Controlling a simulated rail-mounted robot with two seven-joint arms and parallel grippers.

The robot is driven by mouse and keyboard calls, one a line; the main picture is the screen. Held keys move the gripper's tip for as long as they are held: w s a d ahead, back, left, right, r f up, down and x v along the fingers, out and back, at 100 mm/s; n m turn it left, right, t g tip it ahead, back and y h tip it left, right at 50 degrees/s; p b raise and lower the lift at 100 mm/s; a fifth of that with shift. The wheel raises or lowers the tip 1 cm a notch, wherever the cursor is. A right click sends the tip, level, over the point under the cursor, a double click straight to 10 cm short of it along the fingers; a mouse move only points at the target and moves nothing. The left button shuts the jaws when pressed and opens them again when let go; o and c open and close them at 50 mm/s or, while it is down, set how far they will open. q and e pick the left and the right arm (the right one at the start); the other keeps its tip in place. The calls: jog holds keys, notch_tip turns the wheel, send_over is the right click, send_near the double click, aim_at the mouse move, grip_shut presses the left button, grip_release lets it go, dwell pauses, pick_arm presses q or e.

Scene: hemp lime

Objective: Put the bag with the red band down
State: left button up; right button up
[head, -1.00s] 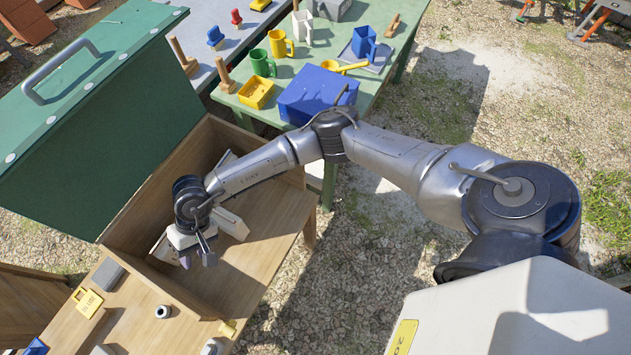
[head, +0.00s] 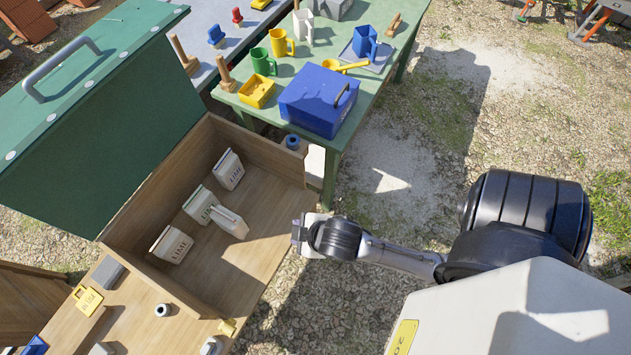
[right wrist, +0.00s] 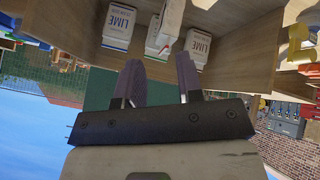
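Several white lime bags are in the open wooden bin (head: 262,180). In the head view, one bag (head: 228,170) stands at the back, one (head: 198,205) in the middle and one (head: 172,244) nearer the front. Another bag (head: 230,222), its label not visible, lies or leans beside the middle one. My right gripper (head: 299,233) is outside the bags, by the bin's right edge. In the right wrist view its fingers (right wrist: 158,68) are apart with nothing between them, and lime bags (right wrist: 118,25) show beyond. My left gripper is out of view.
The bin's green lid (head: 110,120) stands open at the left. A green table (head: 330,50) behind holds a blue box (head: 318,100), mugs and a yellow tray (head: 257,91). A front ledge (head: 135,310) holds small items. The bin floor's right side is clear.

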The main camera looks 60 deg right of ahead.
jog(key=s+d+f+m+g, duration=0.1)
jog(key=s+f+m+g, duration=0.1)
jog(key=s, duration=0.6)
jog(key=shift+s+d+m+g+y, duration=0.2)
jog(key=shift+s+m+g+y, duration=0.15)
jog(key=shift+m+g, duration=0.5)
